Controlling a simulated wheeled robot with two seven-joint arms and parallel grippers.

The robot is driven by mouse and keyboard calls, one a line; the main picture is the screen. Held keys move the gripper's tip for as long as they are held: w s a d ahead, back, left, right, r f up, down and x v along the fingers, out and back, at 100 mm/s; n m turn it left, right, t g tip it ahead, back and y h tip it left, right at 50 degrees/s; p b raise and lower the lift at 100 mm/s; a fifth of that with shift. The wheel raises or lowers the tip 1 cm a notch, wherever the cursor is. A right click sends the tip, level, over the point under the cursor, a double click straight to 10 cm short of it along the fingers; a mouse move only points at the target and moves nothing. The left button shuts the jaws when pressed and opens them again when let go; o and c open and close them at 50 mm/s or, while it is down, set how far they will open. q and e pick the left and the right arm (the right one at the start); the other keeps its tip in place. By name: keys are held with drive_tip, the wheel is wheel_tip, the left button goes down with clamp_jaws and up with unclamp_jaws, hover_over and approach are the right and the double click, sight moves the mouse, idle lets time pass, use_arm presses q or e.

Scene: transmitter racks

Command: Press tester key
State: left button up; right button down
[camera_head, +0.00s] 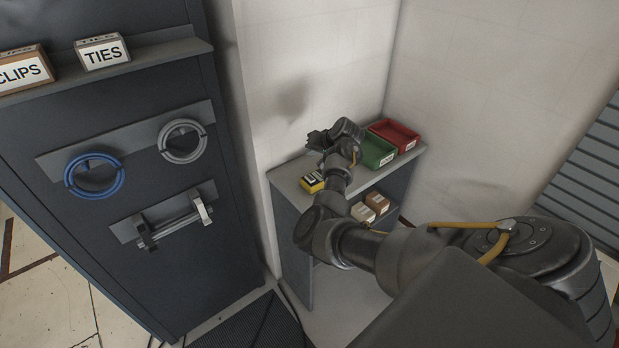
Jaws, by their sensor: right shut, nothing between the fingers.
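The tester (312,182) is a small yellow and black device lying on the grey top of a small shelf unit in the corner. Its key is too small to make out. My right arm reaches from the lower right to this shelf top. My right gripper (316,140) is above and just behind the tester in the picture, shut and empty, with its fingers pointing left. I cannot tell whether it touches anything. My left gripper is not in view.
A green bin (378,151) and a red bin (394,134) stand on the shelf unit (284,180), right of my gripper. Small boxes (376,203) sit on its lower shelf. A dark cabinet (110,210) at left carries a blue ring (70,181), a grey ring (163,140) and a handle.

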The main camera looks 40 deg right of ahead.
drive_tip(key=shift+f, duration=0.1)
drive_tip(key=b, duration=0.7)
hover_over(312, 180)
wheel_tip(312, 180, down, 7)
drive_tip(key=shift+f, duration=0.8)
drive_tip(key=shift+f, duration=0.15)
idle(1.2)
drive_tip(key=shift+f+b, duration=0.25)
drive_tip(key=shift+b, duration=0.05)
drive_tip(key=shift+f, duration=0.4)
idle(0.5)
idle(0.4)
drive_tip(key=shift+r+p, duration=0.65)
drive_tip(key=shift+r, duration=0.15)
drive_tip(key=shift+w+r, duration=0.1)
